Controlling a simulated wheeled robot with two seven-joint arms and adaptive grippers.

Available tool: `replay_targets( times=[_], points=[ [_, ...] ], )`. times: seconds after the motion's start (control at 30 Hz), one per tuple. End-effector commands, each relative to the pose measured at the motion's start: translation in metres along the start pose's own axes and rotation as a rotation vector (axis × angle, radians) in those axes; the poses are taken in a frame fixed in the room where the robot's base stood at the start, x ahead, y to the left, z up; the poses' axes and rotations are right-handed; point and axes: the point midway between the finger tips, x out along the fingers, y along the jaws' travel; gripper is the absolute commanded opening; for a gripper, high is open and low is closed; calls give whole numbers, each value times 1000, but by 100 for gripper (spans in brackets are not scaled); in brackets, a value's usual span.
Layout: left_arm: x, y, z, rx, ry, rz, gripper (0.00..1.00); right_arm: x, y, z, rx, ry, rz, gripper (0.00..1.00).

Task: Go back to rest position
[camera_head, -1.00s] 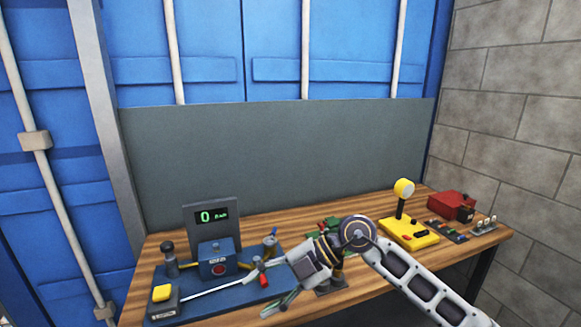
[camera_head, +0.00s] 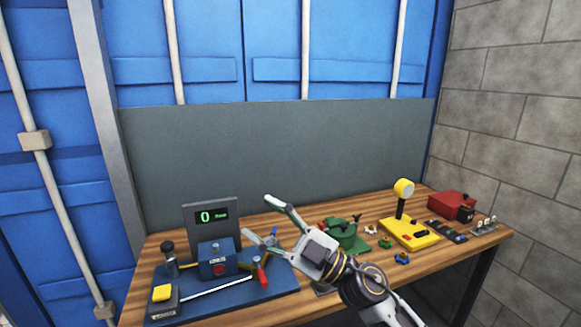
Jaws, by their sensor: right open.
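My right gripper (camera_head: 258,216) is in the head view, with its arm coming in from the bottom, right of centre. Its two pale fingers are spread apart and empty, pointing up and to the left. It appears in front of the workbench (camera_head: 375,278), between the blue panel with the display and the green device. The fingers overlap the red-handled valve area in the picture; I see no grip on it. My left gripper is not in view.
A blue board (camera_head: 225,298) carries a display (camera_head: 211,216) reading 0, a blue box (camera_head: 217,260) and a yellow button (camera_head: 162,293). A green device (camera_head: 343,236), yellow joystick base (camera_head: 409,231) and red box (camera_head: 451,205) stand rightward. A grey panel (camera_head: 280,150) backs the bench.

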Motion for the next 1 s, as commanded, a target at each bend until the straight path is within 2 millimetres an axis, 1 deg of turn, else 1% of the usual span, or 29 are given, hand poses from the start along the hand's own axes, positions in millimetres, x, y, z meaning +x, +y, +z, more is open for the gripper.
replay_targets(
  times=[0.1,0.27,0.37,0.5,0.57,0.73,0.87,1.0],
  points=[
    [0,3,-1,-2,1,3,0,-11,20,8,25,-42,131,53],
    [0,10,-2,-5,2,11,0,-32,45,24,58,-122,298,53],
    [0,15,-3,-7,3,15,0,-48,58,37,78,-184,395,53],
    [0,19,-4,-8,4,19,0,-76,71,57,113,-287,519,53],
    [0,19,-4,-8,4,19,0,-89,75,66,129,-335,568,53],
    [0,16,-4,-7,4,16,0,-130,79,94,178,-488,689,53],
    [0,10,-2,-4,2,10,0,-165,75,114,222,-618,764,53],
    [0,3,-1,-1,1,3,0,-204,63,134,274,-767,827,53]
  ],
)
